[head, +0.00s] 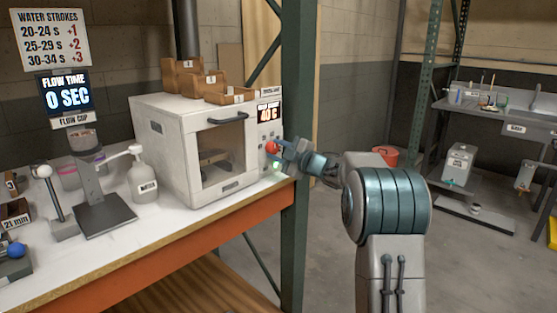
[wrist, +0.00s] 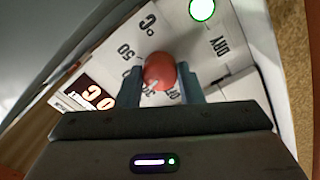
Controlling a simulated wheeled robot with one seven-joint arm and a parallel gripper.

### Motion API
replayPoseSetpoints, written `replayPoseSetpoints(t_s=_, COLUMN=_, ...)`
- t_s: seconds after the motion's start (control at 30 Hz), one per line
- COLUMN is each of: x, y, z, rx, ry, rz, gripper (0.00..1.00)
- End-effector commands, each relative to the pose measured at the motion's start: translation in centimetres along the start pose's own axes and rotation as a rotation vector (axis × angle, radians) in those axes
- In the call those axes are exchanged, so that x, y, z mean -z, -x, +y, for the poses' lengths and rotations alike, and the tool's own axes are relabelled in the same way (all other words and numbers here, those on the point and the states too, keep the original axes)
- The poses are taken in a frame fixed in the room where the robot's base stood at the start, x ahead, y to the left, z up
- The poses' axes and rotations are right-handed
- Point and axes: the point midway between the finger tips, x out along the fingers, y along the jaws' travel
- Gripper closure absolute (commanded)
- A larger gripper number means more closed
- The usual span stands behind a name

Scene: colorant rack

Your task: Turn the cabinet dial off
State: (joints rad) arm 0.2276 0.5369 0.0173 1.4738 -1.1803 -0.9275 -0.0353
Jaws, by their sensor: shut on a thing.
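The white cabinet (head: 176,137) stands on the bench, with a front window and a control panel on its right side. Its red dial (head: 271,147) is on that panel, and it also shows in the wrist view (wrist: 159,72). My gripper (wrist: 160,85) is shut on the red dial, one finger on each side of it. In the head view my gripper (head: 280,149) reaches the panel from the right. A pale mark on the dial points down and left in the wrist view. Printed labels around the dial include 50, °C and DRY; others are partly hidden by the fingers.
A lit green-ringed light (wrist: 202,9) is near the DRY label. The cabinet display (head: 268,113) appears to read 40 C. Wooden boxes (head: 198,79) sit on top. A bottle (head: 144,182) and flow cup stand (head: 93,190) are left. A green post (head: 297,110) stands close behind my gripper.

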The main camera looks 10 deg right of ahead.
Motion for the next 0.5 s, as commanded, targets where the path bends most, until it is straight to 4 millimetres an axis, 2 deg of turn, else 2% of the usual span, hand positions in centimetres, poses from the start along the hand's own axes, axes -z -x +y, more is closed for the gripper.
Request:
replayPoseSetpoints(t_s=0.03, x=-0.36, y=0.06, z=-0.46, rx=0.001, ry=0.044, rz=-0.001, gripper=0.89)
replayPoseSetpoints(t_s=0.5, x=-0.33, y=0.04, z=-0.36, rx=0.004, ry=0.491, rz=0.012, gripper=0.89)
